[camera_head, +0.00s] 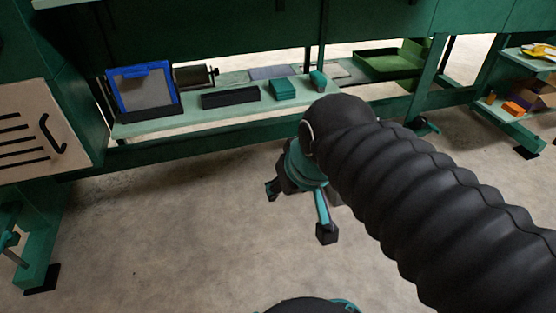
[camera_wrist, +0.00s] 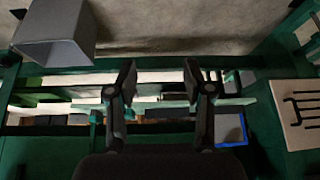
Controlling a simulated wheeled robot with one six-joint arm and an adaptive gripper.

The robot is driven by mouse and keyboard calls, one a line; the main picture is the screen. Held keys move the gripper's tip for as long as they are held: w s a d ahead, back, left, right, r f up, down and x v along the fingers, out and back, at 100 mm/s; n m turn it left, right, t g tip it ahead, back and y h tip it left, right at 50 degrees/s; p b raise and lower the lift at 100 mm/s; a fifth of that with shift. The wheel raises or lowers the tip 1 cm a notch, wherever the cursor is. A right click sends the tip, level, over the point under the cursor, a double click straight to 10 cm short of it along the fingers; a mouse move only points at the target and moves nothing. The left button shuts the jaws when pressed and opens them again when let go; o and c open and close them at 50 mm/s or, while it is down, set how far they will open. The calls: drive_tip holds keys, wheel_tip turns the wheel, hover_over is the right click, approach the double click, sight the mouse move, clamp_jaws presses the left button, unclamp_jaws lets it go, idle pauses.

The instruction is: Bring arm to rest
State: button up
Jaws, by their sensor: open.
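My gripper (camera_head: 298,215) hangs below the end of my black ribbed arm in the head view, in front of the green shelf rack and above the floor. Its teal and black fingers are spread apart with nothing between them. In the wrist view the gripper (camera_wrist: 160,82) shows two dark fingers wide apart and empty, with the rack behind them. My arm hides part of the shelf's right side and the floor in the head view.
The green rack's shelf (camera_head: 150,128) holds a blue-framed panel (camera_head: 143,90), a black box (camera_head: 230,97) and a teal box (camera_head: 282,89). A green tray (camera_head: 385,64) lies at the back right. A board with black bars (camera_head: 35,130) stands left. The floor (camera_head: 160,235) at left is clear.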

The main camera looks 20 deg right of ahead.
drive_tip(key=shift+s+d+f, duration=0.25)
drive_tip(key=shift+s+f, duration=0.15)
drive_tip(key=shift+f, duration=0.15)
drive_tip(key=shift+s+d+f, duration=0.2)
drive_tip(key=shift+s+f, duration=0.2)
drive_tip(key=shift+f, duration=0.1)
wheel_tip(320, 180, up, 4)
drive_tip(key=p, duration=0.3)
drive_tip(key=shift+f+p, duration=0.1)
drive_tip(key=shift+p, duration=0.25)
